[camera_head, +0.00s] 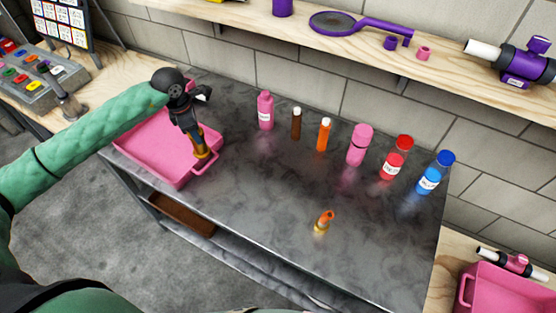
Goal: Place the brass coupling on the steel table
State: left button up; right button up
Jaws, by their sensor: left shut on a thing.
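My left gripper (196,130) points down over the pink tray (140,148) on the left end of the steel table (265,215). It is shut on a brass-coloured piece, which I take for the brass coupling (201,149). The coupling is partly hidden by the fingers. It is at or just above the tray's right side; I cannot tell whether it touches the tray. A small brass fitting with an orange top (323,222) stands apart on the front middle of the table. My right gripper is not in view.
Along the back of the table stand a pink bottle (265,111), a brown bottle (296,124), an orange bottle (324,135), a pink cylinder (359,146), a red bottle (396,158) and a blue bottle (435,173). The table's centre and front right are mostly clear.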

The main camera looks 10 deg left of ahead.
aim_at(268, 199)
jog(key=k+l, duration=0.1)
jog(key=l, duration=0.25)
jog(key=k+l, duration=0.1)
jog(key=l, duration=0.25)
jog(key=k+l, duration=0.15)
jog(key=l, duration=0.2)
jog(key=k+l, duration=0.1)
jog(key=l, duration=0.3)
jog(key=k+l, duration=0.1)
jog(key=l, duration=0.25)
